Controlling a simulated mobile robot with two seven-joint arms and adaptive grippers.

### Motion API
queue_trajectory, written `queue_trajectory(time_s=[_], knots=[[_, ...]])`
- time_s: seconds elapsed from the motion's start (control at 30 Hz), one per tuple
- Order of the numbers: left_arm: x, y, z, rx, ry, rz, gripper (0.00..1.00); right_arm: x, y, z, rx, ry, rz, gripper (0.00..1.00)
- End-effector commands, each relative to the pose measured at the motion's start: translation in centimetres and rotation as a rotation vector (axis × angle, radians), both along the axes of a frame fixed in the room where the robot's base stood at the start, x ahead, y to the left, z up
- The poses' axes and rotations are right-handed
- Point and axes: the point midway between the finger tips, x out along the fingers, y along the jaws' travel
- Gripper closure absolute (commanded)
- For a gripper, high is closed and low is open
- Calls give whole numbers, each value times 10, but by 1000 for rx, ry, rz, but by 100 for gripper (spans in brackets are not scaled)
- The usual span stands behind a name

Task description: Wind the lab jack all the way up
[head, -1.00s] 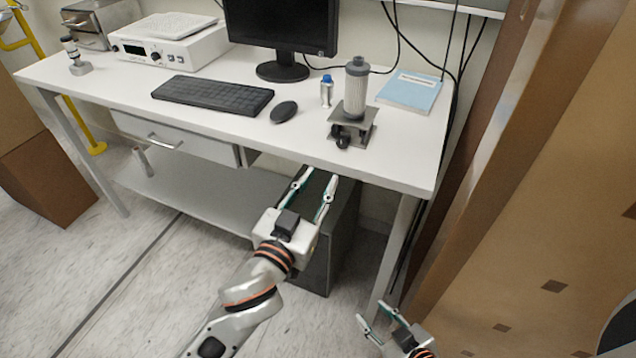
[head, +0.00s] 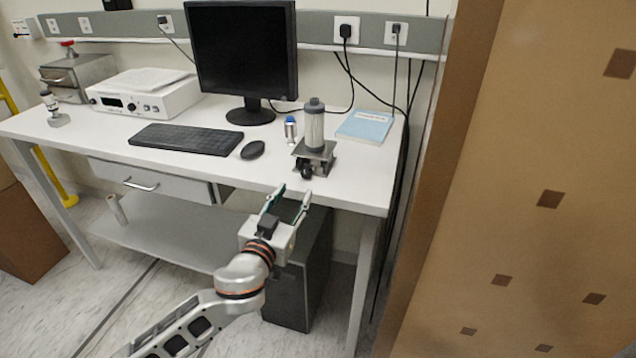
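The lab jack (head: 317,160) stands near the front right of the white table, low, with a dark knob (head: 307,172) on its front side. A grey cylinder (head: 314,127) with a dark cap stands upright on its top plate. My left gripper (head: 288,197) is open and empty at the table's front edge, just below and in front of the jack, with its fingers pointing toward it. It is apart from the knob. My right gripper is out of view.
A small blue-capped bottle (head: 290,129) stands close left of the jack, and a blue book (head: 365,126) lies behind right. A mouse (head: 253,150), keyboard (head: 187,138) and monitor (head: 243,55) are left. Tall brown boards (head: 520,200) stand right of the table.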

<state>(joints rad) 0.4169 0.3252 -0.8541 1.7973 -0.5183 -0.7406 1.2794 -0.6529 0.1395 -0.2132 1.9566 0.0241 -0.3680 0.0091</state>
Motion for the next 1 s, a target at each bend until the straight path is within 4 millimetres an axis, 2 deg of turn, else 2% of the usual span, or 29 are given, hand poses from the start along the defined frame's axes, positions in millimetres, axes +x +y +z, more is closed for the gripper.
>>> queue_trajectory(time_s=[0.2,0.5,0.9,1.0], knots=[[29,-10,1,2,-3,0,63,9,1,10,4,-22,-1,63],[62,-21,1,1,-1,-2,63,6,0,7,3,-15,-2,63],[68,-23,0,0,0,-2,63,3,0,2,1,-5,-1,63],[68,-23,0,0,0,-2,89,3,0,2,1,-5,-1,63]])
